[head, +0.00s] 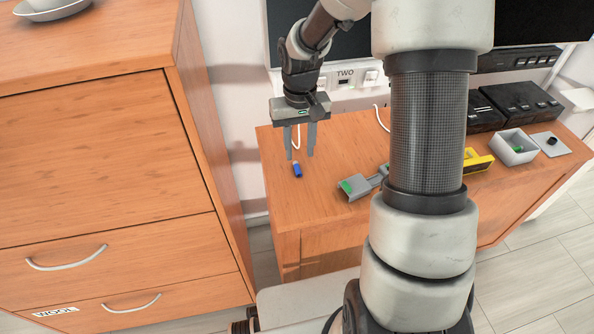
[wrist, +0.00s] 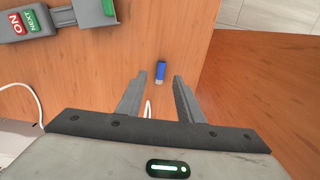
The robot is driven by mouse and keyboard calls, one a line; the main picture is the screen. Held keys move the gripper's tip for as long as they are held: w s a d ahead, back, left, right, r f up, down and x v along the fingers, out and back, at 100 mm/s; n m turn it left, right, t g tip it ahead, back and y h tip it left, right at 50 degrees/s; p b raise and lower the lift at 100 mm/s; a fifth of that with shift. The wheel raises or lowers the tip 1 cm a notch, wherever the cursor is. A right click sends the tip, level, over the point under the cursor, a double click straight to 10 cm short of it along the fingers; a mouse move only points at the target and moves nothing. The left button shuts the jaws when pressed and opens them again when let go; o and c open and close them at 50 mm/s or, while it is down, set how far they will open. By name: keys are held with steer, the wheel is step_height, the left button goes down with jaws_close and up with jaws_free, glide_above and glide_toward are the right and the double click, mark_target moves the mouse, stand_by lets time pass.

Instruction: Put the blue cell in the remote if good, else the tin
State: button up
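The blue cell (head: 297,171) lies on the wooden cabinet top, near its left end. It also shows in the wrist view (wrist: 161,70). My gripper (head: 301,156) is open and empty, pointing down above the cell. In the wrist view the cell appears between and just beyond the fingertips. A grey device (head: 357,189) with a green end lies to the right, partly behind my arm; the wrist view shows its red "ON" and green "NEXT" labels (wrist: 22,22). An open grey box (head: 508,157) stands further right with something green inside. I cannot tell which thing is the remote.
A yellow object (head: 476,162) lies right of my arm. A grey plate with a black knob (head: 551,142) and black boxes (head: 516,102) are at the right. A tall wooden drawer unit (head: 110,160) stands at left. A white cable (wrist: 149,108) lies near the gripper.

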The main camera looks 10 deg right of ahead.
mark_target(299, 171)
step_height(299, 171, down, 7)
steer(key=shift+a+r+b, duration=0.15)
steer(key=shift+r+b, duration=0.05)
steer(key=shift+b, duration=0.65)
steer(key=shift+s, duration=0.1)
jaws_close()
